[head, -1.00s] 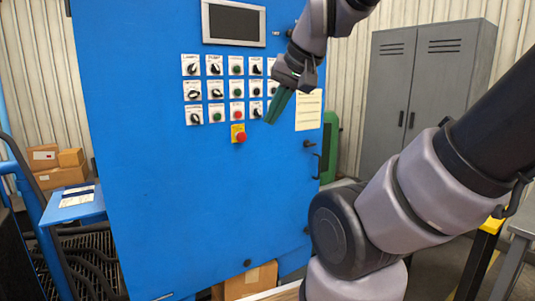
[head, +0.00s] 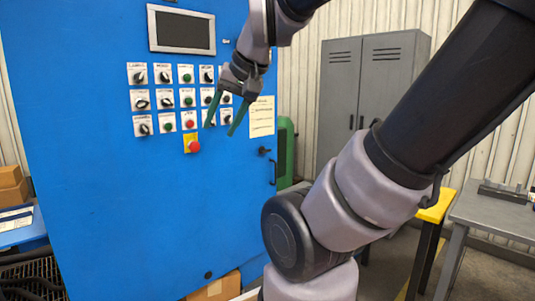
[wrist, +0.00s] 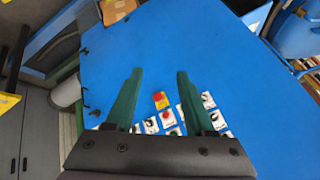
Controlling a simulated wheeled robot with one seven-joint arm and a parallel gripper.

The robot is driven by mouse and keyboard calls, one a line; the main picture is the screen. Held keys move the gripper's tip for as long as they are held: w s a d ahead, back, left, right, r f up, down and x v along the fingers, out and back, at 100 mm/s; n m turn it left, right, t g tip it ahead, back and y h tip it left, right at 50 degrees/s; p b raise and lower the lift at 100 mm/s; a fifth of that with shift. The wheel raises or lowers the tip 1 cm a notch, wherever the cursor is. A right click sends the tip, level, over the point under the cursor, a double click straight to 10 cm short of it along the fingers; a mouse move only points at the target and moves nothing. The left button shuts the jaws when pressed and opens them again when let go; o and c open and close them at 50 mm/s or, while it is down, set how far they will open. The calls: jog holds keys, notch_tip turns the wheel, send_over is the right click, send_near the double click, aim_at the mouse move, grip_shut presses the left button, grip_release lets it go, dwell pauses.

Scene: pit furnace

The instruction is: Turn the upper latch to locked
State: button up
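My gripper (head: 222,128) is open and empty, its two green fingers pointing down in front of the right columns of switches on the blue cabinet (head: 130,220). In the wrist view my gripper (wrist: 160,72) shows its fingers spread, with only the cabinet face between them. A black latch (head: 264,150) sits on the cabinet's right edge, lower right of the fingers and apart from them. A dark latch-like part (wrist: 96,112) shows left of the fingers in the wrist view. No latch shows higher up the edge; my wrist covers part of that area.
A dark handle (head: 273,172) sticks out below the black latch. A red emergency button (head: 193,146) and a screen (head: 181,31) are on the cabinet. A paper sheet (head: 262,117) hangs near its edge. Grey lockers (head: 370,90) and a grey table (head: 495,212) stand right.

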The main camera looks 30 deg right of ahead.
jog(key=o, duration=0.6)
jog(key=w+m, duration=0.1)
jog(key=w+f+m+g+y, duration=0.1)
jog(key=w, duration=0.1)
jog(key=shift+a+f, duration=0.15)
jog(key=shift+f, duration=0.05)
jog(key=shift+c, duration=0.2)
jog(key=w+d+f+m+y, duration=0.2)
jog(key=w+d+m, duration=0.15)
jog(key=w, duration=0.35)
jog(key=w+d+f+m+t+y, duration=0.1)
jog(key=w+d+f+m+y, duration=0.15)
jog(key=w+m, duration=0.3)
jog(key=w+d+f+m+y, duration=0.1)
jog(key=w+d+m+y, duration=0.15)
jog(key=w, duration=0.45)
jog(key=m+t+h, duration=0.7)
jog(key=m+t, duration=0.4)
jog(key=m, duration=0.5)
send_near(267, 151)
jog(key=w, duration=0.3)
jog(key=w+a, duration=0.1)
jog(key=w, duration=0.5)
jog(key=shift+a, duration=0.2)
jog(key=c, duration=1.3)
